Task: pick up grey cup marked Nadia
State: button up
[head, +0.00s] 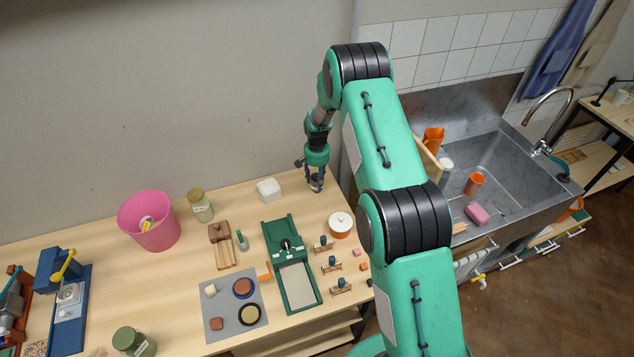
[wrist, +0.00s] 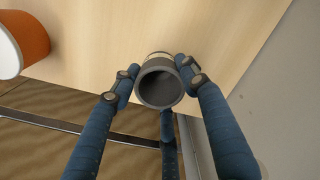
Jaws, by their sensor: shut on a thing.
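A grey cup (wrist: 160,85) sits between my fingers in the wrist view, its round dark opening facing the camera. A pale band shows at its far edge, but no name can be read. My gripper (head: 316,184) is shut on the cup, with fingertips against opposite sides. In the head view it points down over the back right end of the wooden table (head: 110,262), near the wall. The cup is too small and covered there to make out. Whether it touches the table or hangs just above it, I cannot tell.
An orange pot with a white lid (head: 340,224) stands in front of my gripper. The sink (head: 490,165) is on the right, beyond my arm.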

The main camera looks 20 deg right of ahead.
jog(key=shift+r, duration=0.15)
jog(key=shift+r+b, duration=0.6)
jog(key=shift+r, duration=4.25)
